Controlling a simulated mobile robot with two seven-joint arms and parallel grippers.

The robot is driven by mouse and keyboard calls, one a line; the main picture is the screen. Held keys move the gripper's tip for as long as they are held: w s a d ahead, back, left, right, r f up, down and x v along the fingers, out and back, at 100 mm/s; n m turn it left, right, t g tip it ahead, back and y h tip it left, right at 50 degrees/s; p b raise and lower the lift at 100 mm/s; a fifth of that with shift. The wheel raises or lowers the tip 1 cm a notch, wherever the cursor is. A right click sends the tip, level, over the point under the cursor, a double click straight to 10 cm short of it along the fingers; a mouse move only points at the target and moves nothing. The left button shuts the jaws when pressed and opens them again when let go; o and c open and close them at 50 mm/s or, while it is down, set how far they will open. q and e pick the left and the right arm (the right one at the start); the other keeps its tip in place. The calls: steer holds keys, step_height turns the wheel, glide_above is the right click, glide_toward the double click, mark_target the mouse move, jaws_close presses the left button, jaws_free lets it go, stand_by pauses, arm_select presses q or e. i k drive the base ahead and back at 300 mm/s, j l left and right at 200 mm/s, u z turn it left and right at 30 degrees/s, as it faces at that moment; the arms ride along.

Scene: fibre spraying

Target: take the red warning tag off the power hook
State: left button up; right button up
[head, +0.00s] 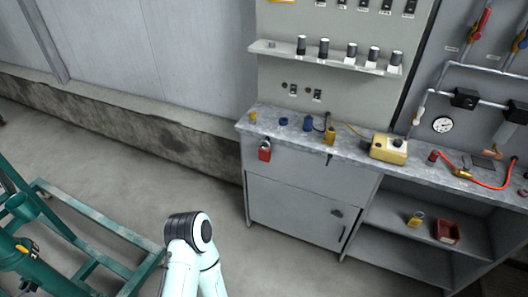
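The red warning tag (264,153) hangs at the front left edge of the grey workbench (290,140), over the upper part of the cabinet front. It has a pale top, and the power hook it hangs from is too small to make out clearly. A white arm link of mine with a dark joint shows at the bottom, well below and left of the tag. Neither of my grippers is in view, and nothing touches the tag.
Blue fittings (283,121), a yellow-brown item (329,136) and a yellow box (388,149) stand on the bench. A green frame (75,230) stands at the left. Floor before the cabinet is clear.

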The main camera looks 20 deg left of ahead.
mark_target(264, 153)
steer(key=i+j+z, duration=0.1)
steer(key=j, duration=0.25)
steer(key=i+j, duration=0.25)
steer(key=j, duration=0.15)
steer(key=i+j+z, duration=0.15)
steer(key=j, duration=0.2)
steer(key=i+j, duration=0.2)
steer(key=j, duration=0.2)
steer(key=i+j+z, duration=0.15)
steer(key=j, duration=0.25)
steer(key=i+j+z, duration=0.1)
steer(key=j, duration=0.3)
